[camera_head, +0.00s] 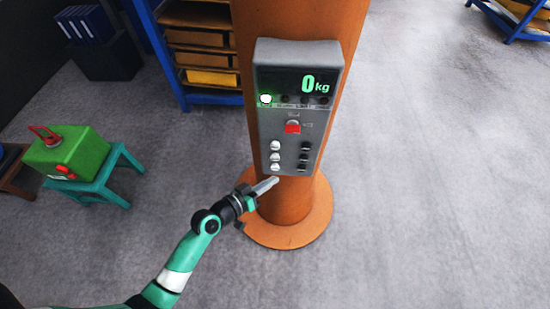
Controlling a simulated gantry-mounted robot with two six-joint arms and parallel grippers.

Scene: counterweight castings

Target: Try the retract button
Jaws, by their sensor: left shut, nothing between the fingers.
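A grey control panel (291,108) is mounted on an orange column. A red knob or switch (292,127) sits mid-panel. Below it are a column of white buttons (275,156) and a column of black buttons (304,155). Labels are too small to read, so I cannot tell which button is retract. My left gripper (273,182) is shut and empty, just below the panel's lower left edge, near the lowest white button. My right gripper is not in view.
The orange column (285,210) stands on a round orange base (300,236). A green box (68,152) with a red handle rests on a teal stool (118,160) at left. A blue rack (215,99) with bins stands behind.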

